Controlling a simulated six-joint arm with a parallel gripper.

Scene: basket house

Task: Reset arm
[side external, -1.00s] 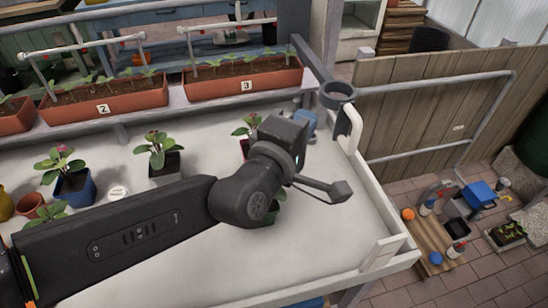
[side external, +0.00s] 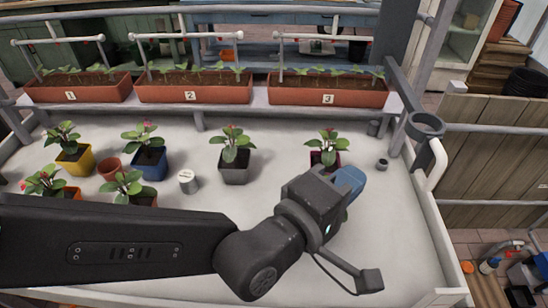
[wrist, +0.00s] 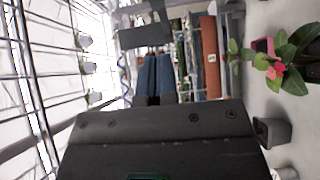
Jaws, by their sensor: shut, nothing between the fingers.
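My gripper (side external: 350,182) is in the side external view, above the right part of the white bench (side external: 400,235). Its two blue fingers point away from the camera. In the wrist view the fingers (wrist: 155,75) lie side by side, shut and empty. A plant in a dark red pot (side external: 318,158) stands just behind the fingers; the gripper hides part of its pot. In the wrist view a plant with a pink flower (wrist: 285,65) is at the right, apart from the fingers.
Plants stand in a grey pot (side external: 235,173), a blue pot (side external: 150,168) and a yellow pot (side external: 75,163). Numbered planters, including planter 3 (side external: 328,97), line the back. A ring holder (side external: 425,126) is at the right corner.

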